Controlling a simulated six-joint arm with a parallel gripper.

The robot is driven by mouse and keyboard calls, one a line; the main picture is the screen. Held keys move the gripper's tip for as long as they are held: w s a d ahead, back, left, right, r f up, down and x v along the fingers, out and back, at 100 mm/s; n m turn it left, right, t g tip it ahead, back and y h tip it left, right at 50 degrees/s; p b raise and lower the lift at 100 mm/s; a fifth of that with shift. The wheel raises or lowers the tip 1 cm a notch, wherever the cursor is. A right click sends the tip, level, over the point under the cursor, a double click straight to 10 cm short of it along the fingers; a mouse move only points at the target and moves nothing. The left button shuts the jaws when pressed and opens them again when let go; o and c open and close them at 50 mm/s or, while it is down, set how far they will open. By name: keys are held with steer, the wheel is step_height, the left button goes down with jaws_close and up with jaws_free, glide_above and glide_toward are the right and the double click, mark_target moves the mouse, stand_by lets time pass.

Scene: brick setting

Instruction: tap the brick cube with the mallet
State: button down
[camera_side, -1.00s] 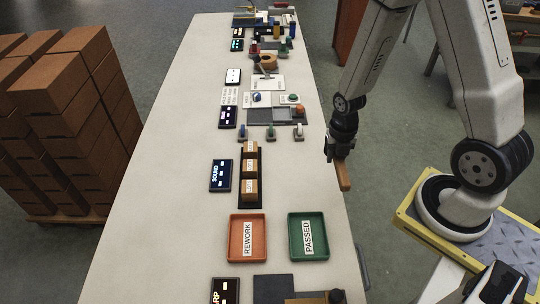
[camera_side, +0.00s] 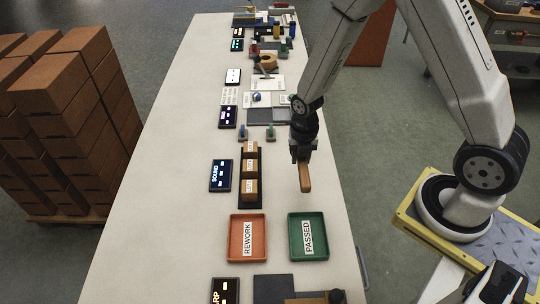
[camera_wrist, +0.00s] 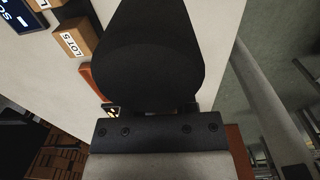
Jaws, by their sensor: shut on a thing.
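My gripper (camera_side: 301,154) is shut on a brown wooden piece, taken as the mallet (camera_side: 305,179), which juts toward the camera and downward in the side view. The mallet's full shape is hard to make out. Several brick-coloured cubes with white labels stand in a row on a dark rack (camera_side: 243,206), left of my gripper. The nearest cube (camera_side: 250,190) is apart from the mallet. In the wrist view a cube marked LOT 5 (camera_wrist: 75,38) shows at upper left. A large black shape fills the middle there and hides the jaws.
A lit SOUND display (camera_side: 221,176) stands left of the rack. An orange REWORK tray (camera_side: 232,239) and a green PASSED tray (camera_side: 323,248) lie nearer the camera. Small coloured parts (camera_side: 270,132) stand beyond. The table's left side is clear.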

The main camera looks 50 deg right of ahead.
steer(key=w+a, duration=0.3)
steer(key=a, duration=0.4)
steer(key=w+a, duration=0.3)
steer(key=a, duration=0.4)
steer(key=shift+f, duration=0.2)
steer(key=shift+w, duration=0.1)
steer(key=shift+d+f, duration=0.1)
steer(key=shift+f, duration=2.35)
steer(key=shift+f, duration=0.55)
steer(key=shift+f, duration=0.5)
steer(key=shift+r, duration=0.1)
step_height(320, 180, up, 7)
